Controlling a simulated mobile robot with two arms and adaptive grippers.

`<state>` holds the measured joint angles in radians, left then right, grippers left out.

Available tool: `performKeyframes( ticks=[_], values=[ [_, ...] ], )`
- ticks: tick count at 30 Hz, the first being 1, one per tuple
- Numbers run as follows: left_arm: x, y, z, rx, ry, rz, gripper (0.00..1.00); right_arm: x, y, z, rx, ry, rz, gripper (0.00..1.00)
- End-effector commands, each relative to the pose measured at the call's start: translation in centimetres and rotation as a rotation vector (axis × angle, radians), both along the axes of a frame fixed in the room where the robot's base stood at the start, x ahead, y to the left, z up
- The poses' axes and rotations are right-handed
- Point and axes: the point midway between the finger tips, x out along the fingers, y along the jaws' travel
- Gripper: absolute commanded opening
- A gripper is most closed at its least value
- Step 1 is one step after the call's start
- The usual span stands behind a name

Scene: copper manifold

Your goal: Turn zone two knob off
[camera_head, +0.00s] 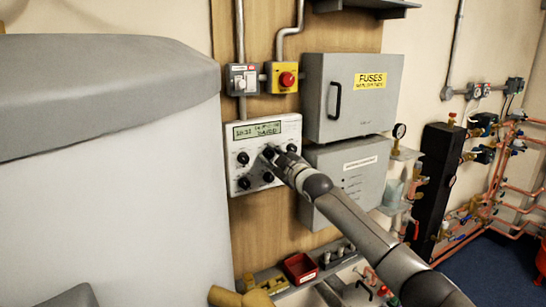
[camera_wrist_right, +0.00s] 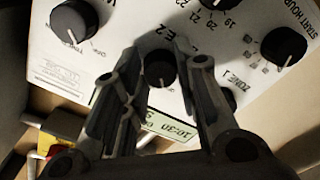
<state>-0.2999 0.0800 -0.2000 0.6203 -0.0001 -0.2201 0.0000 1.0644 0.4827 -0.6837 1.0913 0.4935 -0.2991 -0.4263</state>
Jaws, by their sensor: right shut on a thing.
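The white control panel (camera_head: 236,176) hangs on the wooden board, with a lit display (camera_head: 258,130) and several black knobs. My right gripper (camera_head: 275,157) reaches it from the lower right and covers part of its middle. In the right wrist view the panel is upside down. The zone two knob (camera_wrist_right: 160,68), under a label ending in "E 2", sits between the fingers of my right gripper (camera_wrist_right: 165,62), which is shut on it. The zone 1 knob (camera_wrist_right: 228,98) is partly behind one finger. My left gripper is not in view.
A start hour knob (camera_wrist_right: 285,45) and another knob (camera_wrist_right: 74,20) are close by. Above the panel are a grey switch (camera_head: 241,80) and a red emergency button (camera_head: 287,79). A grey fuse box (camera_head: 345,110) stands to the right, a large grey-white body (camera_head: 110,190) to the left.

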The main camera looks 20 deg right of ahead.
Motion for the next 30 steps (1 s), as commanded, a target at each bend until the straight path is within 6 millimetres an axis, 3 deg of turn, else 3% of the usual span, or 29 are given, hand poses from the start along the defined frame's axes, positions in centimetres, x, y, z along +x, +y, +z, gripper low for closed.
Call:
performKeyframes(
  ticks=[16, 17, 21, 30],
  values=[
    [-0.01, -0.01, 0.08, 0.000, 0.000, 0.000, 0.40, 0.00, -0.01, -0.15, -0.026, -0.002, 0.000, 0.04],
    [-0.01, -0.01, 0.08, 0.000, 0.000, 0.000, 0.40, 0.00, -0.01, -0.15, -0.026, -0.002, 0.000, 0.32],
    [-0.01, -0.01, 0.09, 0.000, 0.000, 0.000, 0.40, 0.00, -0.01, -0.12, -0.025, -0.003, -0.001, 0.50],
    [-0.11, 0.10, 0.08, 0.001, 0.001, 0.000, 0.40, -0.01, -0.02, -0.04, -0.025, -0.004, -0.001, 0.50]
  ],
)
